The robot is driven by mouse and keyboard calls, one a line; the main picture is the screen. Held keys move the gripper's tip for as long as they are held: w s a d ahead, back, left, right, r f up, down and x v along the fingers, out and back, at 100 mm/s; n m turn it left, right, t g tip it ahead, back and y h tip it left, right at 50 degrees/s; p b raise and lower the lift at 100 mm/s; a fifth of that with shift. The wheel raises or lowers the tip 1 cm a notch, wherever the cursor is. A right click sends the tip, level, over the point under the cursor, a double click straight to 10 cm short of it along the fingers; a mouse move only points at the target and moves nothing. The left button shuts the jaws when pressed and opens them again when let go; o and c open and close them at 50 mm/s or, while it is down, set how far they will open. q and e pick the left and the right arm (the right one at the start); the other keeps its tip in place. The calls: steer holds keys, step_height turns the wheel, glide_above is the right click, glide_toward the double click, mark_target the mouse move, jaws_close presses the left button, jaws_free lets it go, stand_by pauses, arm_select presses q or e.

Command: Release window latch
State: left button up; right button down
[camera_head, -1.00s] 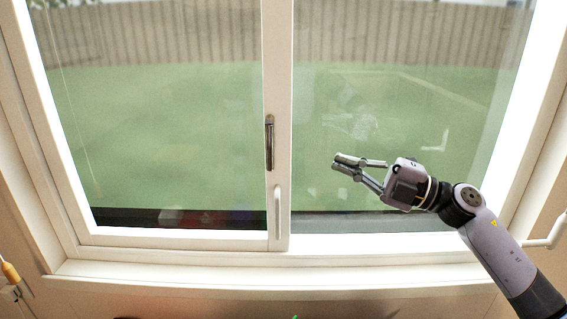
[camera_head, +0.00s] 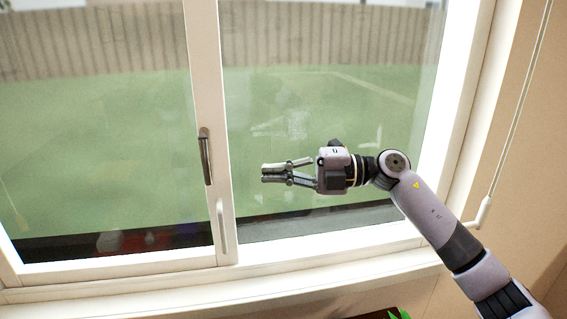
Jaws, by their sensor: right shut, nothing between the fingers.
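The window latch (camera_head: 205,157) is a dark, slim upright handle on the white middle stile of the window (camera_head: 208,80). A white pull handle (camera_head: 221,226) sits just below it on the same stile. My right gripper (camera_head: 263,173) is in front of the right pane, to the right of the latch and slightly lower in the picture. Its fingers point left at the stile, shut and empty. A clear gap shows between the fingertips and the latch in the picture. My left gripper is not in view.
The white sill (camera_head: 330,277) runs along the bottom of the window. A blind cord with a white end (camera_head: 484,212) hangs on the right wall. Green leaves (camera_head: 398,314) show at the bottom edge. The space before the left pane is clear.

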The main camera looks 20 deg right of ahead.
mark_target(207, 153)
steer(key=p+x, duration=0.4)
steer(key=x, duration=0.5)
steer(key=shift+a, duration=0.25)
